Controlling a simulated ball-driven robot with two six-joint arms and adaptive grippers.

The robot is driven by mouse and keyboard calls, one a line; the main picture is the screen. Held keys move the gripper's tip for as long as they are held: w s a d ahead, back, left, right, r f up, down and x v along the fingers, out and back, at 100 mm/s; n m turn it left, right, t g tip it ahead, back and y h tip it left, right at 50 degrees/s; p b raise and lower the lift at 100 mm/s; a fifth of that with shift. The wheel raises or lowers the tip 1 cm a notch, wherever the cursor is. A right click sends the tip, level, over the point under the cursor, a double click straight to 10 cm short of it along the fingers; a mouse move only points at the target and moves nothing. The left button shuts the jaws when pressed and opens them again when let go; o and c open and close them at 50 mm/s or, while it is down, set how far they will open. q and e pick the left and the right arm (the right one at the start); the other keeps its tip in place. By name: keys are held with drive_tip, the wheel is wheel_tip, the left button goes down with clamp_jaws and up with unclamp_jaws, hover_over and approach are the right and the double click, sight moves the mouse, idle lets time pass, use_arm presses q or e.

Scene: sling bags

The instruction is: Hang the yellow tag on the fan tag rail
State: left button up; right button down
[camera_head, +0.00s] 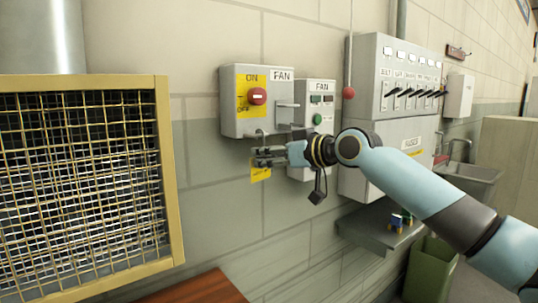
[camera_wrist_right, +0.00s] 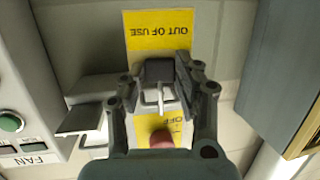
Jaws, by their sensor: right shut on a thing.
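The yellow tag (camera_head: 260,172) hangs below my right gripper (camera_head: 268,158), just under the fan switch box (camera_head: 231,100). In the right wrist view the tag (camera_wrist_right: 158,28) reads "OUT OF USE" upside down. My right gripper (camera_wrist_right: 160,78) is shut on its dark upper part. A thin metal piece (camera_wrist_right: 160,97) shows between the fingers. A small metal loop (camera_head: 259,133) shows at the box's lower edge, just above the gripper. A grey bar (camera_head: 287,104) sticks out at the box's right. I cannot tell which part is the rail, or whether the tag touches it. My left gripper is out of view.
The fan box has a red knob (camera_head: 257,96) on a yellow plate. A second fan panel (camera_head: 318,98) with a green button stands close to its right. A larger switch cabinet (camera_head: 397,75) stands further right. A yellow-framed mesh guard (camera_head: 172,190) is at left.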

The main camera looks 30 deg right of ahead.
drive_tip(key=shift+f, duration=0.15)
drive_tip(key=shift+c, duration=2.3)
unclamp_jaws()
drive_tip(key=shift+s, duration=0.1)
drive_tip(key=s+p, duration=0.5)
drive_tip(key=s, duration=0.2)
drive_tip(key=shift+d, duration=0.3)
drive_tip(key=shift+w, duration=0.1)
